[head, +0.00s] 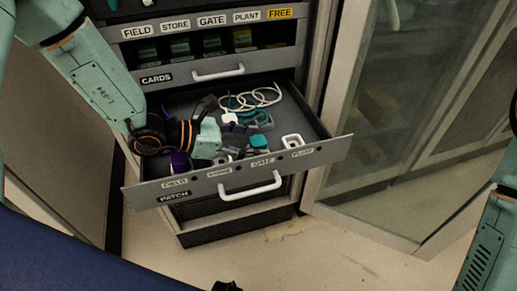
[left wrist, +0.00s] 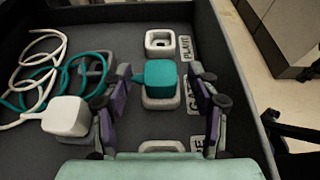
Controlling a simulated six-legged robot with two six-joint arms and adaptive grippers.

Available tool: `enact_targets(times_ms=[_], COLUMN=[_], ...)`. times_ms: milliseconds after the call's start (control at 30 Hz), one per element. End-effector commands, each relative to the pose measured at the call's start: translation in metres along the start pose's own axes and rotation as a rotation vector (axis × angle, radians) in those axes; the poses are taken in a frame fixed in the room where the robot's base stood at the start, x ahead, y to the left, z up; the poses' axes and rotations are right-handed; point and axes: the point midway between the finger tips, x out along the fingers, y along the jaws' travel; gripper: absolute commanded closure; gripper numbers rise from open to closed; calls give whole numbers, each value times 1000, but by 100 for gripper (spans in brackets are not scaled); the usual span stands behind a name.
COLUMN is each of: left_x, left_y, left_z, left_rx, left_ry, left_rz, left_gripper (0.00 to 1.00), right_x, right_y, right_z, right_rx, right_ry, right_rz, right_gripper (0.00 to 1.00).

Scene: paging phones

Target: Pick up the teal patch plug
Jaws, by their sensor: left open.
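The teal patch plug (head: 258,141) is in the open PATCH drawer (head: 335,150), near its front. In the left wrist view the teal plug (left wrist: 155,75) sits over a pale socket base, near the GATE label. My left gripper (head: 236,142) is open above the drawer. In the left wrist view its two fingers (left wrist: 160,78) are spread, one on each side of the teal plug, with visible gaps. Whether the fingertips are level with the plug is hard to tell. My right gripper is not in view; only part of the right arm shows.
A white plug (left wrist: 65,115) lies left of the fingers, beside coiled white and teal cords (left wrist: 35,75). An empty white socket (left wrist: 160,42) stands beyond the teal plug. A purple plug (head: 180,162) is at the drawer's left. A glass-fronted cabinet (head: 420,100) stands right.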

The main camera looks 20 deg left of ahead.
Motion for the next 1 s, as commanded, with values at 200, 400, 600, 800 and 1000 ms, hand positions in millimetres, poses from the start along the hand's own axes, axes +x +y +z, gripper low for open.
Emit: enact_targets(times_ms=[200, 400, 600, 800, 1000], left_x=[10, 10, 10, 10, 10], left_y=[0, 0, 0, 0, 0], left_z=[0, 0, 0, 0, 0], left_rx=[1, 0, 0, 0, 0], left_ry=[-1, -1, -1, -1, 0], left_rz=[0, 0, 0, 0, 0], left_gripper=[40, 40, 55, 72, 89], right_x=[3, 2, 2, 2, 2], right_y=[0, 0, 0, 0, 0], right_z=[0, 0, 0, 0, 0], right_rx=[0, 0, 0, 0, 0], right_ry=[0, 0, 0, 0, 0], right_rz=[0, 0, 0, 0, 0], right_gripper=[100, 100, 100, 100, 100])
